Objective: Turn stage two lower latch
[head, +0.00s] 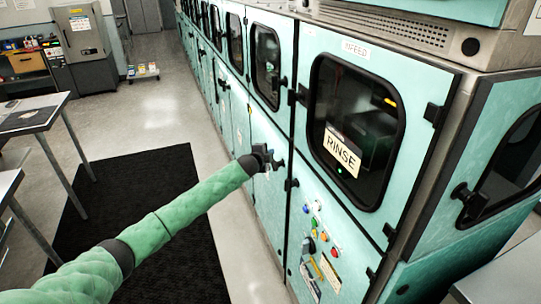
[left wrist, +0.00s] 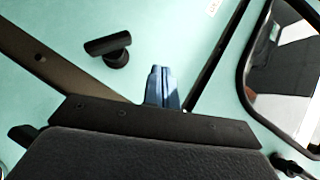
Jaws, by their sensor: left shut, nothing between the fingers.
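My left gripper (head: 268,157) is at the machine front, beside the second module's lower teal panel (head: 265,190). Its blue fingertips (left wrist: 162,88) are together and empty in the left wrist view. A black latch handle (left wrist: 108,46) on a round base stands on the teal panel, to the upper left of the fingertips and apart from them in the picture. In the head view, a small dark part (head: 281,163) just right of the gripper looks like this latch; the gripper partly hides the area. My right gripper is not in view.
The nearest module has a window door with a RINSE sign (head: 342,152) and coloured buttons (head: 316,222) below. Other black latches (head: 291,184) line the door edges. A black mat (head: 135,205) lies on the floor. Metal tables (head: 30,118) stand at the left.

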